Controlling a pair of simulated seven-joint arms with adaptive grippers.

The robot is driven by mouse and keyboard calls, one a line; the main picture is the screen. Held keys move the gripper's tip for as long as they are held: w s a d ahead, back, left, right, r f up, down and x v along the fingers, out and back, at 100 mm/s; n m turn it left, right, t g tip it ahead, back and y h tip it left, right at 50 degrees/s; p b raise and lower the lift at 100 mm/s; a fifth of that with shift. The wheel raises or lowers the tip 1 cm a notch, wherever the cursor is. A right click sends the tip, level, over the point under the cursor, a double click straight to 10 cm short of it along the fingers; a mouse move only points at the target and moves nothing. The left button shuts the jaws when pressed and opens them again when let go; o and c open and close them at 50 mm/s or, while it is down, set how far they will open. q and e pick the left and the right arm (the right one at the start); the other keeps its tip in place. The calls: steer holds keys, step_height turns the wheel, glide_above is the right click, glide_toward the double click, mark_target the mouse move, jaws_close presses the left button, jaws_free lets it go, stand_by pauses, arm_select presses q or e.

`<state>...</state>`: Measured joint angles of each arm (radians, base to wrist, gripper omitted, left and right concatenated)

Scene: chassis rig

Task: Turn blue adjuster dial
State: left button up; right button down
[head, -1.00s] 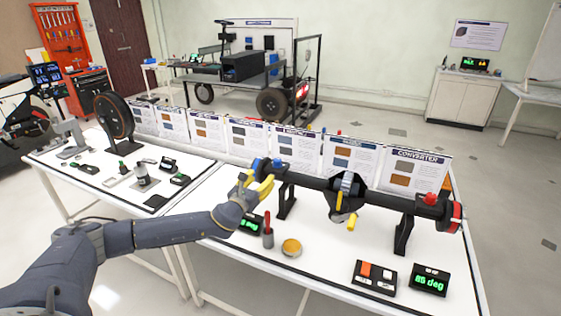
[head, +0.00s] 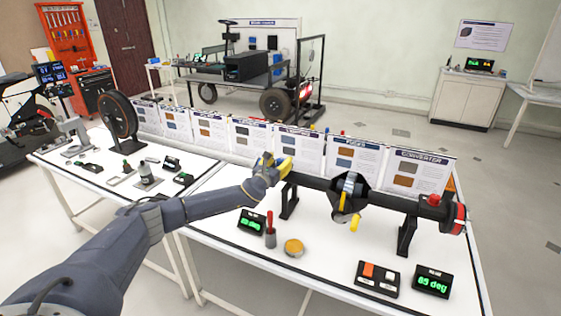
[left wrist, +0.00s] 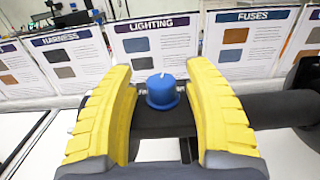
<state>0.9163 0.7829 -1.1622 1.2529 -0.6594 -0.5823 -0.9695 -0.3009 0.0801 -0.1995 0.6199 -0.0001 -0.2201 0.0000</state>
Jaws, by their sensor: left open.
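The blue adjuster dial (left wrist: 162,92) sits on top of the black axle tube (left wrist: 280,110) in the left wrist view, with a pale mark on its top. It stands between the two yellow fingers of my open left gripper (left wrist: 165,95), with a gap on each side. In the head view my left gripper (head: 280,164) is at the left end of the axle tube (head: 318,183), and the dial is mostly hidden there. My right gripper is not in view.
A red knob (head: 433,200) sits near the axle's right end. A green display reading 85 deg (head: 432,282), a switch box (head: 378,279), a red-handled tool (head: 270,232) and a yellow-topped tin (head: 294,248) stand in front. Upright cards (head: 355,165) line the back.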

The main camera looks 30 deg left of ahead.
arm_select(q)
steer(key=shift+w, duration=0.35)
jaws_close()
stand_by(0.4)
